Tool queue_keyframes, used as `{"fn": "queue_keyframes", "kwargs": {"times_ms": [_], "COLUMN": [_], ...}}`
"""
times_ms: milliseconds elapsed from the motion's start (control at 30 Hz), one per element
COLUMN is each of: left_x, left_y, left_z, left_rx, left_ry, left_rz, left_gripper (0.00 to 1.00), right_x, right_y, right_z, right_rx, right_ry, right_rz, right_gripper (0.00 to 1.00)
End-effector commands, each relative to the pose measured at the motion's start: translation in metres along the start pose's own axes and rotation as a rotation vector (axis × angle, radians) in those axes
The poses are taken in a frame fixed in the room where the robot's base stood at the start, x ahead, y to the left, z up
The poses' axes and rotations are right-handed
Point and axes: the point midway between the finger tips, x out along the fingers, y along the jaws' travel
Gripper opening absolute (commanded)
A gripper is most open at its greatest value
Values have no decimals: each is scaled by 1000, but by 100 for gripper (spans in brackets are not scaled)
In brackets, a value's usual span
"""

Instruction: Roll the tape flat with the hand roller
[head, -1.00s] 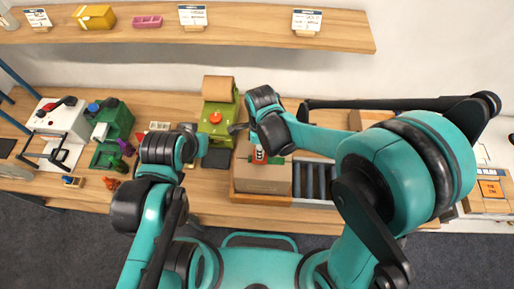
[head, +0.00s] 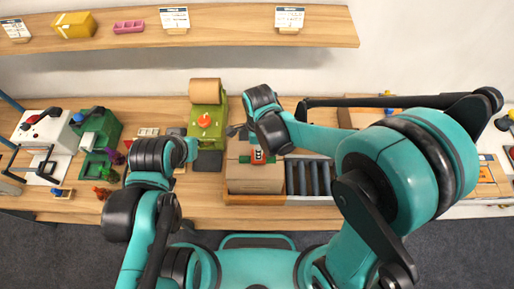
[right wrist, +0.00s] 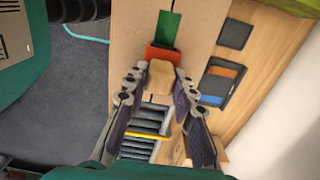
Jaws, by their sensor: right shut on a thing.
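The cardboard box (head: 255,183) stands near the table's front edge, and its top carries a strip of green tape (right wrist: 168,27). The hand roller has a red-orange head (right wrist: 164,52) and a pale wooden handle (right wrist: 160,76). My right gripper (right wrist: 155,78) is shut on the handle, one finger on each side. The roller head lies over the tape on the box top. Whether it presses on the tape is hard to tell.
A roller conveyor (head: 308,178) adjoins the box on the right. A green machine (head: 207,126) stands behind and left of the box, with a dark pad (head: 208,161) in front. Farther left are another green device (head: 97,135) and a white one (head: 45,130). A shelf (head: 230,35) runs behind.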

Motion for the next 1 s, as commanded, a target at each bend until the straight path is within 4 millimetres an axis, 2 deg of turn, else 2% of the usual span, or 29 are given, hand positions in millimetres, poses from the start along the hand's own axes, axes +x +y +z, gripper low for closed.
{"fn": "queue_keyframes", "kwargs": {"times_ms": [233,1000], "left_x": [-5,-41], "left_y": [0,0], "left_z": [-3,-29], "left_rx": [0,0], "left_ry": [0,0], "left_rz": [0,0], "left_gripper": [0,0], "right_x": [-7,-70], "right_y": [0,0], "right_z": [0,0], "right_rx": [0,0], "right_ry": [0,0], "right_rz": [0,0], "right_gripper": [2,2]}}
